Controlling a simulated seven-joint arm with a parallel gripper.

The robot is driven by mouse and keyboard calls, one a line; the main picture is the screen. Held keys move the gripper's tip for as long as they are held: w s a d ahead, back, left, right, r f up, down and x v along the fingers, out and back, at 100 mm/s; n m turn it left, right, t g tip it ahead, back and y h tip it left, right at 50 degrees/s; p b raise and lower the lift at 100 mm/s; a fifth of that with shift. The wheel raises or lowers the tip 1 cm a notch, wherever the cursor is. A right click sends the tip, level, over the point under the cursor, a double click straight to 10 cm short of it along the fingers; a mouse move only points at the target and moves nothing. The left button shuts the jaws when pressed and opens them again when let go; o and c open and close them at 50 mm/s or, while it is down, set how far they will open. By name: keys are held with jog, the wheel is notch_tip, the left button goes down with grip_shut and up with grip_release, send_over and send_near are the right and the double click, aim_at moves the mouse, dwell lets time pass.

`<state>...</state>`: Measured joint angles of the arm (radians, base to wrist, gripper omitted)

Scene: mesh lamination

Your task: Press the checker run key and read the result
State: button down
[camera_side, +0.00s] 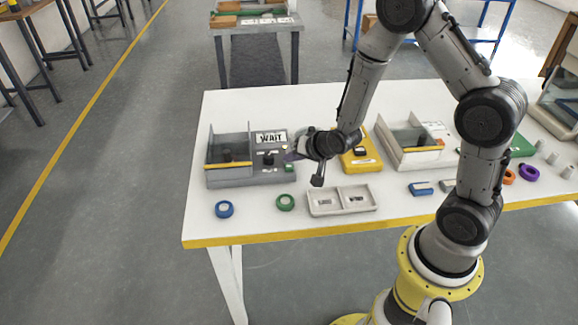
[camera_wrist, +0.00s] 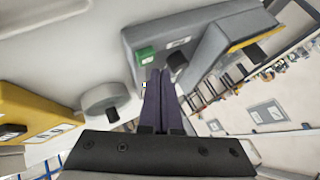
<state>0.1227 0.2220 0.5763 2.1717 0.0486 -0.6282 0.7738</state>
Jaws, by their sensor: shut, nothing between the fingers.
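The checker (camera_side: 245,180) is a grey unit at the left of the table, with an open bay behind a yellow-edged front. Its display (camera_side: 270,137) reads WAIT. A green key (camera_side: 290,168) sits at the right of its panel; it also shows in the wrist view (camera_wrist: 145,55). My gripper (camera_side: 290,156) is shut and empty, its dark fingers over the right side of the checker's panel. In the wrist view the fingertips (camera_wrist: 160,72) appear just beside the green key. I cannot tell whether they touch the checker.
A yellow unit (camera_side: 362,165) stands right of the checker, then another grey bay unit (camera_side: 410,160). A two-compartment tray (camera_side: 342,213) lies in front. A blue roll (camera_side: 224,209) and a green roll (camera_side: 285,202) lie near the front edge.

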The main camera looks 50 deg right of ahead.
jog(key=shift+r, duration=0.1)
jog(key=shift+r, duration=2.45)
notch_tip(320, 180, up, 8)
jog(key=t, duration=0.2)
send_over(291, 169)
jog(key=w+a, duration=0.1)
notch_tip(291, 169, up, 4)
jog(key=r, duration=0.1)
jog(key=s+a+r+n+y, duration=0.1)
jog(key=s+a+r+n, duration=0.3)
jog(key=s+r, duration=0.4)
jog(key=s+f+n+g, duration=0.2)
jog(key=s+n, duration=0.1)
jog(key=s, duration=0.6)
jog(key=s+f+n+g, duration=0.2)
jog(key=s+n+g, duration=0.1)
jog(key=s, duration=0.7)
jog(key=shift+a+f+n, duration=0.15)
jog(key=shift+a+n, duration=0.25)
